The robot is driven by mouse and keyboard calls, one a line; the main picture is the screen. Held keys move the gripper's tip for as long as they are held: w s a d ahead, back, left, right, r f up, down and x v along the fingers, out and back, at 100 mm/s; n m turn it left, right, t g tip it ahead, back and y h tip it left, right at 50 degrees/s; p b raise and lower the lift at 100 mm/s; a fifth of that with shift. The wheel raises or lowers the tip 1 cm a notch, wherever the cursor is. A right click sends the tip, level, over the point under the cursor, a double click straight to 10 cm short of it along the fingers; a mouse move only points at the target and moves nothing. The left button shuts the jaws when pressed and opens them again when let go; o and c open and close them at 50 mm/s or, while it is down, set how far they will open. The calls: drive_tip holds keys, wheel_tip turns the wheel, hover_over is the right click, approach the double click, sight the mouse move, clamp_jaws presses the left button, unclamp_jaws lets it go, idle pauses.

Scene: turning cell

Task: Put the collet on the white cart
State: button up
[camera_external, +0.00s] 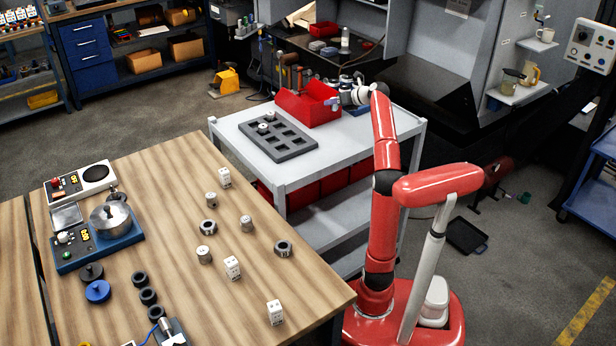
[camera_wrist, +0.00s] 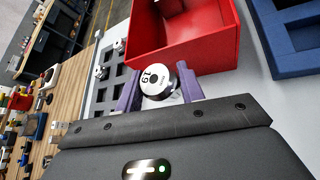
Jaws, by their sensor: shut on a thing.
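My gripper (camera_external: 334,102) is over the far part of the white cart (camera_external: 350,138), beside the red bin (camera_external: 306,110). In the wrist view its two purple fingers (camera_wrist: 158,88) are shut on a round metal collet (camera_wrist: 157,78) marked 19. The collet is in front of the red bin's wall (camera_wrist: 185,52) in that view. The cart top shows as a pale surface (camera_wrist: 256,92) around it. I cannot tell whether the collet touches the cart. In the external view the collet is too small to make out.
A dark tray with square pockets (camera_external: 292,155) lies on the cart and bears small metal parts (camera_external: 266,122). A blue tray (camera_wrist: 297,65) is right of the bin in the wrist view. The wooden table (camera_external: 170,190) holds several rings, cylinders and white blocks. The cart's near right top is clear.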

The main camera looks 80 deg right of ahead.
sight(334, 129)
wheel_tip(334, 129, down, 9)
drive_tip(key=b, duration=0.2)
drive_tip(key=shift+r+b, duration=0.2)
drive_tip(key=shift+b, duration=0.15)
drive_tip(key=shift+f, duration=0.15)
drive_tip(key=o, duration=1.1)
drive_tip(key=shift+o, duration=0.2)
drive_tip(key=p+v, duration=0.1)
drive_tip(key=v, duration=1.1)
drive_tip(key=shift+a+p, duration=0.1)
drive_tip(key=shift+p, duration=0.25)
